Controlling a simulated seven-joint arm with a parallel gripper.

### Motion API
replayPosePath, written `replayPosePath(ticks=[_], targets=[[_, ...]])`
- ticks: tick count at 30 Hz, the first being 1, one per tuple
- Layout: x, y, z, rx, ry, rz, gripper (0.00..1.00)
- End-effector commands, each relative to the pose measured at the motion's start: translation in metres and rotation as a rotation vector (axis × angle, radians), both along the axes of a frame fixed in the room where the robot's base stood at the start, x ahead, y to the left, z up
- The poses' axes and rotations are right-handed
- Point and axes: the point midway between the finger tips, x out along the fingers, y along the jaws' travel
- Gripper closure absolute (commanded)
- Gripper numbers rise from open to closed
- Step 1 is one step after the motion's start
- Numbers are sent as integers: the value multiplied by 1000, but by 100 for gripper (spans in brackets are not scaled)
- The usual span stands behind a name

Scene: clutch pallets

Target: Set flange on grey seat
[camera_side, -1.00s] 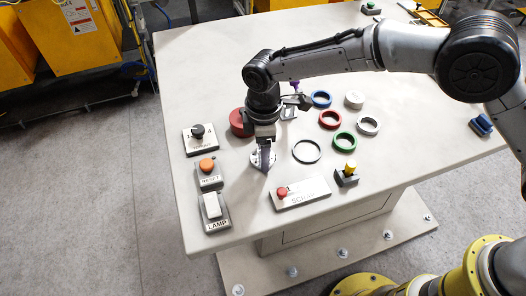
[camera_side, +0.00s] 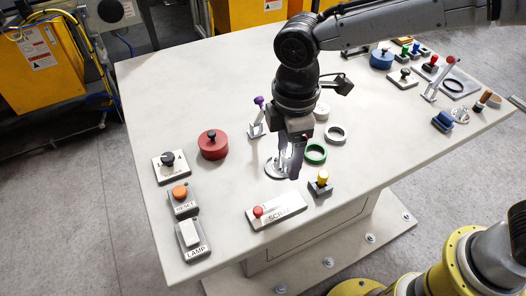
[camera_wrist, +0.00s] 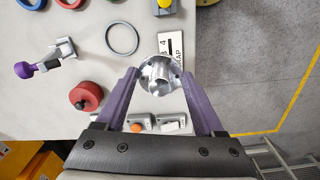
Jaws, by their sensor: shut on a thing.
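The flange (camera_wrist: 158,76) is a shiny metal disc with a hub and bolt holes, held between the purple fingers of my gripper (camera_wrist: 159,74). In the side view, my gripper (camera_side: 289,170) points down at the table's middle, with the flange (camera_side: 272,169) partly showing at its tips. I cannot tell the flange's height above the table.
The green ring (camera_side: 315,153) and yellow button (camera_side: 322,182) are close right of my gripper. The SCRAP box (camera_side: 277,207) lies in front. A red knobbed cylinder (camera_side: 213,145) and purple-tipped lever (camera_side: 258,114) stand left and behind. The table's left rear is clear.

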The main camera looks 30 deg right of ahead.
Motion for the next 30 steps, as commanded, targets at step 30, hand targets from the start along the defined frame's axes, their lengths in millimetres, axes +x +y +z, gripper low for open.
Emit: replayPosePath(ticks=[30], targets=[[79, -32, -66, 0, 0, 0, 100]])
